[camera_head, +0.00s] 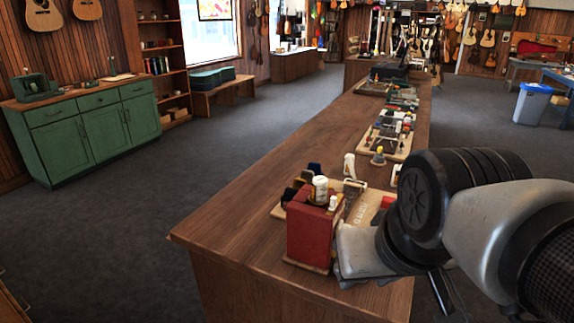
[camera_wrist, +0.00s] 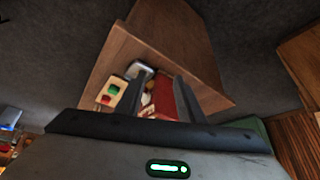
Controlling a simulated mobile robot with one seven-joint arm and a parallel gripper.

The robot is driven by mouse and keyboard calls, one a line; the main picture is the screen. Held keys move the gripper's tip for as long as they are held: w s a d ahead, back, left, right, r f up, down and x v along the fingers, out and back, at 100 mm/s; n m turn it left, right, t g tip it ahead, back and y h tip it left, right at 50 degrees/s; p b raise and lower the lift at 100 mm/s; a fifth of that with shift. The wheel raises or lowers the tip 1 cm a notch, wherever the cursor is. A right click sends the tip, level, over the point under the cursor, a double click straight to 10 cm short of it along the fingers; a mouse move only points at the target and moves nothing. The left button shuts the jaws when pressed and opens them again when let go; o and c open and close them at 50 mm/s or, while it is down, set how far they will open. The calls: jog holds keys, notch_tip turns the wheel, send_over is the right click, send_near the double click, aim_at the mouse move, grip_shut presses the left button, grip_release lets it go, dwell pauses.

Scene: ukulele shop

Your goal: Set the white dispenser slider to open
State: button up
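A small white bottle-like thing with a tan label (camera_head: 320,189) stands at the top of a red box (camera_head: 309,232) on the near end of the long wooden counter. Another white, upright thing (camera_head: 349,165) stands just behind it. I cannot tell which is the white dispenser, and no slider can be made out. In the wrist view my gripper (camera_wrist: 164,78) is open, its two dark fingers apart. The red box (camera_wrist: 164,96) shows between and beyond them, with a small whitish thing (camera_wrist: 148,99) beside it. I cannot see contact. In the head view my arm hides most of the gripper.
The wooden counter (camera_head: 240,220) runs away from me, with boards of tools and small parts (camera_head: 385,140) along it. Its near left top is bare. A green cabinet (camera_head: 88,130) stands far left, a blue-lidded bin (camera_head: 532,104) far right. Open grey floor lies left.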

jog(key=shift+c, duration=0.7)
jog(key=shift+w+r, duration=0.15)
jog(key=shift+r, duration=0.15)
notch_tip(320, 180, up, 15)
jog(key=n+g+y+p, duration=0.3)
jog(key=n+y, duration=0.1)
jog(key=n, duration=0.8)
send_over(334, 197)
jog(key=s+d, duration=0.4)
jog(key=d, duration=0.2)
jog(key=x, duration=0.8)
jog(key=b+x, duration=0.1)
jog(key=x, duration=0.8)
jog(key=shift+d+f, duration=0.2)
jog(key=shift+f, duration=0.05)
jog(key=shift+c, duration=0.3)
grip_shut()
